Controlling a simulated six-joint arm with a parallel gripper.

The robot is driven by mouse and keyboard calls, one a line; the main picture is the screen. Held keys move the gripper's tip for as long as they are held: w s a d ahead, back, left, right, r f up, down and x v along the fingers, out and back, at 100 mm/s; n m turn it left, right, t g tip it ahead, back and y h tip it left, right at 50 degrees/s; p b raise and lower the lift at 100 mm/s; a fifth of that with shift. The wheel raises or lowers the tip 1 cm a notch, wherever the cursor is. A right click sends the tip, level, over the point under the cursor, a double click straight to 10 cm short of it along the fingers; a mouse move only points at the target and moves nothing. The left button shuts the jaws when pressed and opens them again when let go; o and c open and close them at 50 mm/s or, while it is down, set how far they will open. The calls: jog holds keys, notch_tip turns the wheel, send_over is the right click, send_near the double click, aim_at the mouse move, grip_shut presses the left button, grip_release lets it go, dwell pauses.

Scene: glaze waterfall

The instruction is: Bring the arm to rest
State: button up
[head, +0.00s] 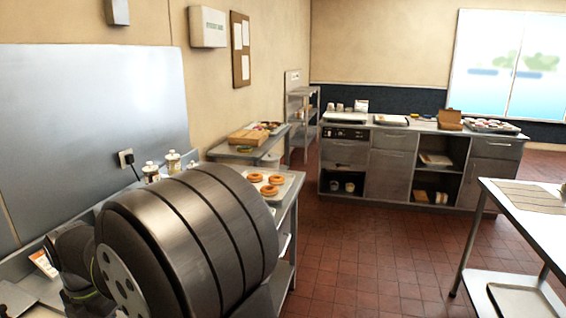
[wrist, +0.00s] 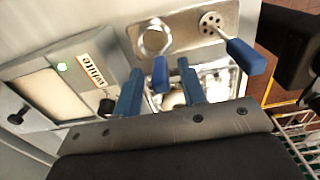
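My gripper (wrist: 159,80) shows in the wrist view, its two blue fingers reaching up from a grey plate. The fingers stand apart, with nothing visibly held between them. Beyond them is a metal panel (wrist: 181,35) with a round ring, a disc with small holes and a blue-handled lever (wrist: 245,57). Another short blue piece (wrist: 160,74) shows between the fingers; I cannot tell what it belongs to. My gripper's fingers are not visible in the head view.
A grey box (wrist: 62,90) with a green light and dark knobs stands left in the wrist view; a wire rack (wrist: 298,140) is at lower right. In the head view, a tray of doughnuts (head: 292,187) lies on the left counter. The red tiled floor (head: 375,250) is open.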

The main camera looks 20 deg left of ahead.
notch_tip(320, 180, up, 9)
jog(key=shift+r, duration=0.15)
notch_tip(320, 180, down, 12)
jog(key=shift+f, duration=0.1)
jog(key=r, duration=0.5)
jog(key=shift+w+d, duration=0.2)
jog(key=w+d+r, duration=0.7)
jog(key=d, duration=0.2)
jog(key=w+d+f+m, duration=0.1)
jog(key=w+d+m, duration=0.4)
jog(key=w, duration=0.7)
jog(key=w+d+m, duration=0.4)
jog(key=w+m, duration=0.1)
jog(key=w, duration=0.6)
jog(key=w+d+f+m, duration=0.1)
jog(key=w+d+m, duration=0.4)
jog(key=w+d, duration=0.3)
jog(key=w+d+f+m, duration=0.1)
jog(key=w+d+m, duration=0.3)
jog(key=w+d, duration=0.5)
jog(key=shift+d+f+m, duration=0.35)
jog(key=shift+d+m, duration=0.05)
jog(key=shift+d, duration=3)
